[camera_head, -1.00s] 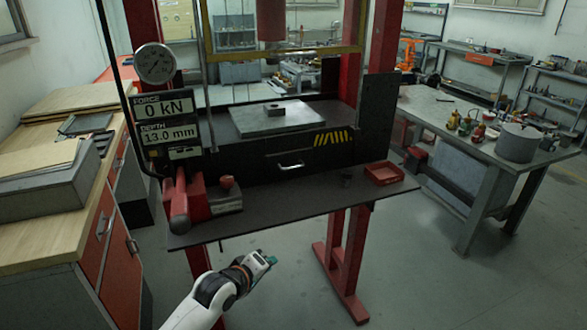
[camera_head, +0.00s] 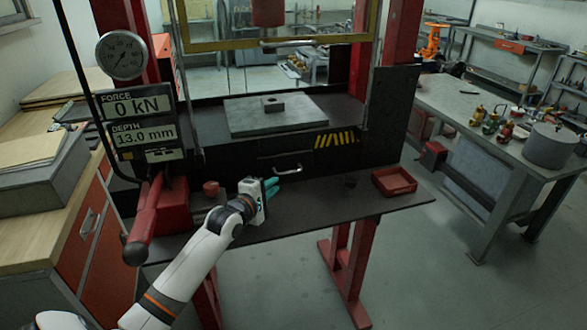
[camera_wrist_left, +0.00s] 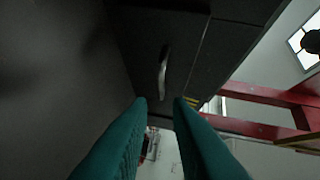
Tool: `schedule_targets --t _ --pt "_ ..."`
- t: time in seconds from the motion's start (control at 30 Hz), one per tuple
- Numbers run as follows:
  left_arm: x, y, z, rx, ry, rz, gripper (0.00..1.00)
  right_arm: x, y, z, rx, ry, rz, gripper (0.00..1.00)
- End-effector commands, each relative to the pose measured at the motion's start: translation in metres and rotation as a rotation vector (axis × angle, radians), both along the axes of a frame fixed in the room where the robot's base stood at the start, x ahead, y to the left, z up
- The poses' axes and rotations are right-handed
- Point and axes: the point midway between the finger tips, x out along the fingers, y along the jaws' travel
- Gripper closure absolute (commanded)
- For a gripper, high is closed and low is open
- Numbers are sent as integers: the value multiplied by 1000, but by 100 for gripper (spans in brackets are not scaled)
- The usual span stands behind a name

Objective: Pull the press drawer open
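The press drawer (camera_head: 283,164) is a dark front under the press bed with a bright metal handle (camera_head: 288,170). The drawer looks shut. My left gripper (camera_head: 271,187) is just in front of and a little left of the handle in the head view, above the shelf. In the left wrist view its two teal fingers (camera_wrist_left: 160,108) are apart with nothing between them, and the handle (camera_wrist_left: 163,72) lies ahead of the fingertips, not touching them. My right gripper is not in view.
The shelf (camera_head: 300,212) below the drawer holds a red tray (camera_head: 394,181) at right and a small dark part (camera_head: 350,181). A red lever (camera_head: 145,222) and a red knob (camera_head: 211,188) stand left of my gripper. Yellow stripes (camera_head: 335,140) mark the panel.

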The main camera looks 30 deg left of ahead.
Motion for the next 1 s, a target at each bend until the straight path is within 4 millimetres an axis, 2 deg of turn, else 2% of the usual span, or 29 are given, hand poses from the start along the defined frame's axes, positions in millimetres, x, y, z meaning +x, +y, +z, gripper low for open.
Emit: schedule_targets --t 0.03,0.1,0.23,0.37,0.5,0.67,1.0 --pt "10 1 1 1 -1 1 82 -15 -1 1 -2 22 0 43" --pt "24 2 0 1 -2 1 82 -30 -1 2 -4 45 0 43" --pt "50 4 -4 3 0 2 82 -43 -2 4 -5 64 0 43" --pt "73 6 -9 3 1 2 82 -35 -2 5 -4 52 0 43" --pt "91 6 -12 2 0 0 82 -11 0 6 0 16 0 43" --pt "101 7 -14 3 0 1 82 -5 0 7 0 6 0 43" --pt "104 7 -15 3 0 0 82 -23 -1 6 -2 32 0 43"
